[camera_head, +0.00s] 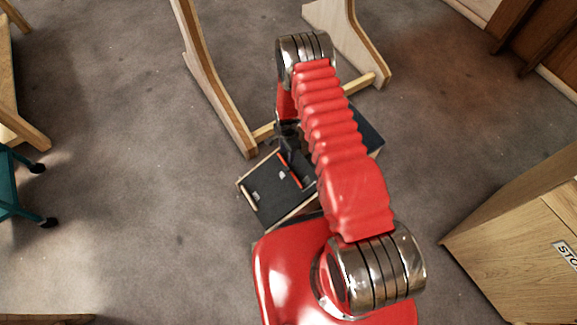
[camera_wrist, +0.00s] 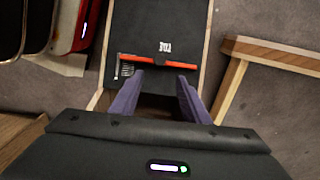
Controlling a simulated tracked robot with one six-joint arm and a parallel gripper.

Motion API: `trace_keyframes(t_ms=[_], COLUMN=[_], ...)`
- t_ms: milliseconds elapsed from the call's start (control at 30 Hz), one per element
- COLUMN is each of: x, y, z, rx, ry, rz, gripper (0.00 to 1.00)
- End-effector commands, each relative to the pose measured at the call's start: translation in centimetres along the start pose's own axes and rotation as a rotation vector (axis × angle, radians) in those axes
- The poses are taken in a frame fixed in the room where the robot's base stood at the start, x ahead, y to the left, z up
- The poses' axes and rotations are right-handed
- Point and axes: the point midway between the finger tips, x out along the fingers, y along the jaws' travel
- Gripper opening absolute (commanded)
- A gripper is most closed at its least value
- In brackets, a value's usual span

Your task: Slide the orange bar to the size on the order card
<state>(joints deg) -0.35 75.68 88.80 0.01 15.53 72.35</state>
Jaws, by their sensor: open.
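The orange bar (camera_wrist: 178,64) lies across a dark board (camera_wrist: 150,20) with pale wooden edges. A small dark knob (camera_wrist: 163,60) sits at the bar's middle. A white marking (camera_wrist: 165,46) is beyond the bar, and another small pale marking (camera_wrist: 126,70) is near its left end; I cannot read either. My gripper (camera_wrist: 160,78) is open, its two purple-grey fingers just short of the bar, with nothing between them. In the head view the bar (camera_head: 290,170) and board (camera_head: 262,196) show partly behind my arm. I cannot identify the order card.
A wooden frame (camera_head: 225,90) stands on the grey carpet behind the board. A wooden box (camera_head: 520,240) with a partly visible label is at the right. A teal wheeled item (camera_head: 15,185) is at the left. Carpet between the board and the left side is clear.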

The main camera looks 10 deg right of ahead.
Motion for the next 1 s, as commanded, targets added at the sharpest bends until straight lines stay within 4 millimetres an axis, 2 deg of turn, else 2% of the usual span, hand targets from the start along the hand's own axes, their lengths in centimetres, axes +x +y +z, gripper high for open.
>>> trace_keyframes(t_ms=[1000], x=[10.7], y=[0.1], z=[0.0], rx=[0.000], ry=[0.000], rz=[0.000], gripper=[0.42])
